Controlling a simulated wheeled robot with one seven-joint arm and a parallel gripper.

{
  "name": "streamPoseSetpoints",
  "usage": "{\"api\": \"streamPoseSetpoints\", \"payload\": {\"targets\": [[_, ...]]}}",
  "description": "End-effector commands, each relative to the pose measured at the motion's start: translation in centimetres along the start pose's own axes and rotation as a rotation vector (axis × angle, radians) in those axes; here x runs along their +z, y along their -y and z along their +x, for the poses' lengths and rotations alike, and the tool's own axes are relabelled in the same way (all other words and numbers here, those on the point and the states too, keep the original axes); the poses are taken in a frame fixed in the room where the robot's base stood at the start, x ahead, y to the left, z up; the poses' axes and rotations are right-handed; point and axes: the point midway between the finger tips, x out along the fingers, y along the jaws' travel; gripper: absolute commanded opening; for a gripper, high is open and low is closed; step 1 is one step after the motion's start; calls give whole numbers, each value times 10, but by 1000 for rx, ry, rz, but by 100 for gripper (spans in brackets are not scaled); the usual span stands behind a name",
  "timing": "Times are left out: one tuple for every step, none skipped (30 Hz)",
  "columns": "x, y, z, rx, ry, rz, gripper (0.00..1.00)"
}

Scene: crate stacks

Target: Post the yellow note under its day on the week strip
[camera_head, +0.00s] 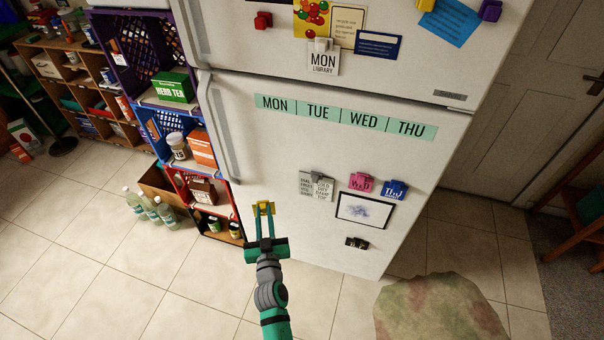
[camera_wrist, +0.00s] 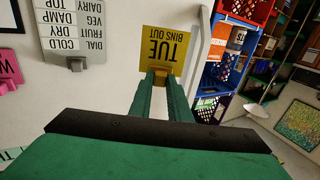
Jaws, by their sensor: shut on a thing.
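The yellow note (camera_wrist: 180,40) reads TUE BINS OUT and appears upside down in the wrist view, with a yellow clip (camera_wrist: 170,71) at its edge. My gripper (camera_head: 264,210) is shut on that clip, low at the left part of the white fridge door (camera_head: 300,160). I cannot tell whether the note touches the door. The mint week strip (camera_head: 343,118), reading MON, TUE, WED, THU, is higher on the door, above and right of my gripper. The door below its TUE cell (camera_head: 318,112) is bare.
A grey-clipped list (camera_head: 318,188), a pink-clipped WED note (camera_head: 361,182), a blue-clipped note (camera_head: 394,189), a framed picture (camera_head: 363,211) and a black clip (camera_head: 357,243) are lower right. A MON LIBRARY note (camera_head: 323,62) is above. The door handle (camera_head: 224,135) and stacked crates (camera_head: 168,125) are left.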

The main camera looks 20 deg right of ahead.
Motion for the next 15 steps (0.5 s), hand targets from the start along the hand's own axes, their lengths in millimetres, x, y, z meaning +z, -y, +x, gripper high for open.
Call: {"api": "streamPoseSetpoints", "payload": {"targets": [[-10, -2, 3, 11, -4, -2, 3], [-16, -5, 4, 21, -4, -1, 3], [-22, -9, 6, 35, -4, -2, 3], [-27, -11, 7, 44, -4, -1, 3], [-33, -14, 8, 54, -4, 0, 3], [-40, -18, 10, 71, -4, -1, 3], [-46, -22, 11, 83, -3, -1, 3], [-51, -24, 11, 94, -3, -1, 3], [-60, -30, 12, 113, -4, 0, 3], [-67, -34, 13, 127, -4, 1, 3], [-73, -38, 14, 143, -3, 1, 3], [-83, -44, 14, 166, -4, 0, 3], [-90, -49, 14, 183, -3, 0, 3], [-100, -54, 13, 203, -4, 0, 3], [-111, -61, 13, 230, -4, 1, 3]]}}
